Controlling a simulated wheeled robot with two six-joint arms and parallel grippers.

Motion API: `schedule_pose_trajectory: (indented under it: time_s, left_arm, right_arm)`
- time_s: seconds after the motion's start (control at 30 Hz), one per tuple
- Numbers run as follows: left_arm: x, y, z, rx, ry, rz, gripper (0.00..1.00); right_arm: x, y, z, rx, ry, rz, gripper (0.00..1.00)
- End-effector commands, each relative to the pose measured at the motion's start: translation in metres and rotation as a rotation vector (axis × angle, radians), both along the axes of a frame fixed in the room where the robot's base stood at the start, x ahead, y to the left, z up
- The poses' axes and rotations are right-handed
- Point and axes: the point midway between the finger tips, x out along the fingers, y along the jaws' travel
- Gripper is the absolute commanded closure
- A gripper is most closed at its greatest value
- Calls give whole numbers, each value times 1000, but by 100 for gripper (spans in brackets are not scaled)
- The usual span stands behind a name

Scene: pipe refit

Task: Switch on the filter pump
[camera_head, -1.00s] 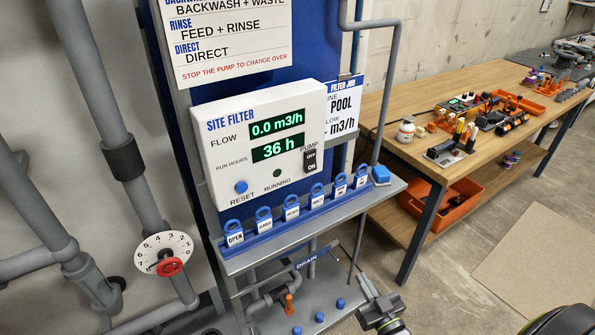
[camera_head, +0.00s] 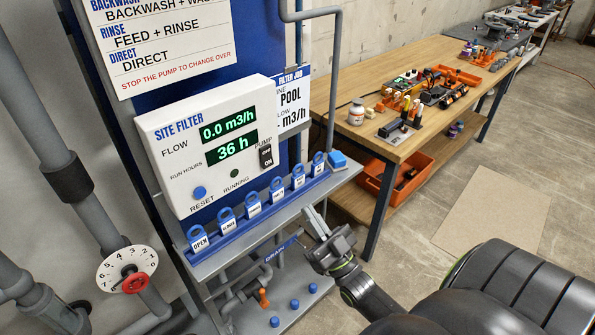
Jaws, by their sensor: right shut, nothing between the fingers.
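The white site filter panel (camera_head: 183,165) is mounted on the blue board, reading 0.0 m3/h and 36 h. The black pump rocker switch (camera_head: 266,156), marked OFF and ON, is at its right side. The running lamp (camera_head: 234,173) looks dark. A blue reset button (camera_head: 199,192) is at the lower left. My right gripper (camera_head: 315,222) is below and right of the switch, in front of the shelf's right part, apart from the panel. Its fingers are together and empty. My left gripper is not in view.
A dial with a red knob (camera_head: 135,283) is at lower left.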

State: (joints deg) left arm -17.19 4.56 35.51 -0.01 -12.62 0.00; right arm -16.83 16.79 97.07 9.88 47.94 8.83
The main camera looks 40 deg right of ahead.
Motion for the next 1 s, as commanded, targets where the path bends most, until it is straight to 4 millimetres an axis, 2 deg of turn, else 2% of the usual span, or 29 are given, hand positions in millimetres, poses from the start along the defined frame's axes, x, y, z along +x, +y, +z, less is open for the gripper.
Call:
schedule_pose_trajectory:
  time_s: [0.03, 0.43, 0.5, 0.7, 1.0]
  left_arm:
    - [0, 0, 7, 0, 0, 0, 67]
    - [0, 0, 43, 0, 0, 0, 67]
    - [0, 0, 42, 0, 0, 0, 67]
    - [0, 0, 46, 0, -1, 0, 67]
    - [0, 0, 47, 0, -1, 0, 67]
  right_arm:
    - [6, 1, 9, 0, -4, 1, 100]
    - [74, 6, 64, 0, -4, 1, 100]
    - [83, 6, 56, 1, 0, -1, 100]
    - [103, 8, 52, 0, -1, 0, 100]
    - [110, 9, 50, 1, 0, 0, 100]
